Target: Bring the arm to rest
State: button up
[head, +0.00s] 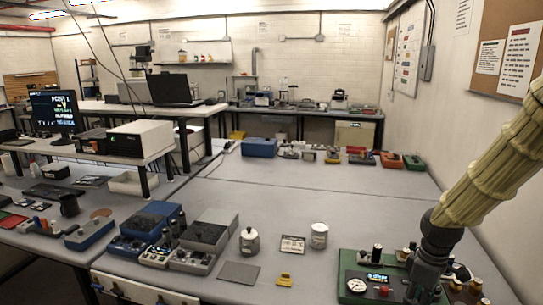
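My arm (490,160), in a pale yellow ribbed sleeve, reaches in from the right edge of the head view and slants down to the left. My dark gripper (428,272) hangs from its end, over or in front of a green device (350,262) at the lower right of the bench. The fingertips cannot be made out among the device's dark parts, so I cannot tell whether they are open or touch anything. The green device has a round white gauge, a small lit display and several knobs.
Two metal canisters (249,242) (319,235), a small panel (292,244), a grey plate (239,272) and a yellow piece (284,279) lie left of the device. Grey-blue instruments (205,232) stand further left. A wall with a noticeboard (497,45) rises at right.

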jog(key=s+a+f+m+b, duration=0.1)
jog(key=s+a+f+m, duration=0.2)
jog(key=f, duration=0.8)
jog(key=s+a+f+m+b, duration=0.1)
jog(key=s+a+f, duration=0.35)
jog(key=f, duration=0.65)
jog(key=s+a+f+m+b, duration=0.1)
jog(key=s+a+f+m, duration=0.1)
jog(key=s+f, duration=0.7)
jog(key=s+a+f+m+b, duration=0.1)
jog(key=s+a+f+m, duration=0.2)
jog(key=s+f, duration=0.6)
jog(key=shift+s+a+b, duration=0.4)
jog(key=shift+s+a, duration=0.15)
jog(key=shift+s, duration=0.6)
